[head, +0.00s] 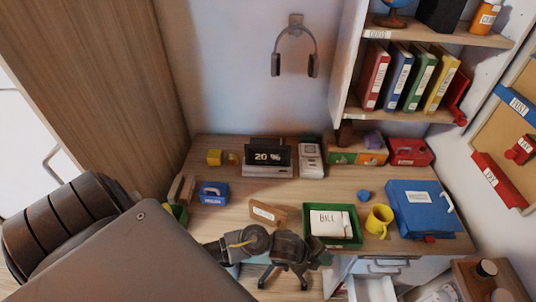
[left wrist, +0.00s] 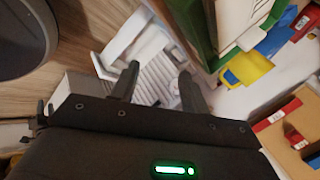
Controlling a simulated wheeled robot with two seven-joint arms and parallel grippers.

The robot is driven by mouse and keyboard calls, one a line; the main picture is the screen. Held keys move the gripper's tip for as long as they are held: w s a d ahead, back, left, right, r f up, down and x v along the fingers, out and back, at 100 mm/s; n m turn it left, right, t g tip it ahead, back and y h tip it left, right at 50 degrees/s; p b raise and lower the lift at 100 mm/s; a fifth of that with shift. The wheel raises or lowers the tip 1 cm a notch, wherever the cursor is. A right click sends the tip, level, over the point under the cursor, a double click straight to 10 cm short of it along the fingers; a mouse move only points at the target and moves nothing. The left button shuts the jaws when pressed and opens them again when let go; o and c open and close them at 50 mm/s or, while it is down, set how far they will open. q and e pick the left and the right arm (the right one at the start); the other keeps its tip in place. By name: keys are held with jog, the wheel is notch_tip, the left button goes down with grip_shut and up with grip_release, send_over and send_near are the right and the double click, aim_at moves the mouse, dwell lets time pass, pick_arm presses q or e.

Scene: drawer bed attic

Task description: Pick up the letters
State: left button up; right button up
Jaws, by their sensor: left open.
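White letters (head: 326,223) marked "BILL" lie stacked in a green tray (head: 347,240) near the front edge of the desk. My left gripper (head: 283,283) is open and empty, in front of the desk edge and to the lower left of the tray. In the left wrist view the open fingers (left wrist: 158,72) show with nothing held between them; a pale slatted surface lies beyond. A green edge in that view may be the tray, but I cannot tell for sure. My right gripper is not in view.
A yellow mug (head: 379,221) and blue case (head: 423,209) stand right of the tray. A wooden sign (head: 267,212) stands to its left. An open white drawer (head: 372,287) juts out below the desk. The desk's middle is fairly clear.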

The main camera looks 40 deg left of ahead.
pick_arm(q)
notch_tip(320, 180, up, 6)
jog(key=w+d+r+m+p, duration=0.1)
jog(key=w+d+m, duration=0.1)
jog(key=m, duration=0.5)
notch_tip(320, 180, up, 6)
jog(key=m+g+y+p, duration=0.2)
jog(key=m+g+y, duration=0.35)
jog(key=m, duration=1.75)
send_over(266, 206)
jog(key=shift+r+g+h, duration=0.1)
jog(key=shift+g+h, duration=0.25)
notch_tip(266, 206, down, 6)
jog(key=shift+r+b, duration=0.25)
jog(key=shift+b, duration=0.2)
jog(key=shift+d+f+p, duration=0.1)
jog(key=shift+f+p, duration=0.45)
jog(key=shift+f, duration=2.1)
grip_shut()
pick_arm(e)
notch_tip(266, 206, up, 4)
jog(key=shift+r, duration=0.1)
